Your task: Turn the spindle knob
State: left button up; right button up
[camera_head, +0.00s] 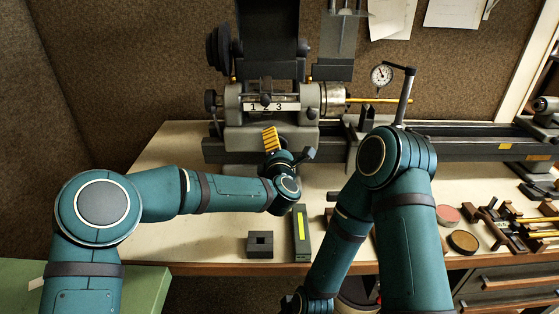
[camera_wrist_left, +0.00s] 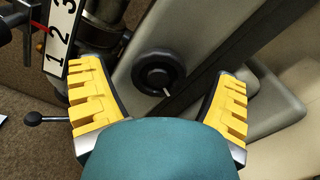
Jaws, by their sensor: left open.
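The spindle knob (camera_wrist_left: 160,73) is a round black knob with a short white mark pointing to its lower right. It sits on the grey headstock, beside the 1-2-3 scale plate (camera_wrist_left: 59,36), in the left wrist view. My open left gripper (camera_wrist_left: 158,85) has its yellow-padded fingers apart on either side of the knob, with visible gaps. In the head view the left gripper (camera_head: 289,145) is in front of the headstock (camera_head: 240,138), below the scale plate (camera_head: 272,106). I cannot make out the knob there. My right arm folds down to the bottom edge; its fingers are out of view.
A black ball lever (camera_wrist_left: 34,118) stands left of the fingers in the wrist view. A dark block with a yellow stripe (camera_head: 301,235) and a small dark block (camera_head: 260,244) lie on the bench. Tools and brass parts crowd the right; the bench's left is clear.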

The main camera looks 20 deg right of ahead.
pick_arm(q)
jog(key=v, duration=1)
jog(key=shift+s, duration=0.4)
jog(key=shift+a, duration=0.1)
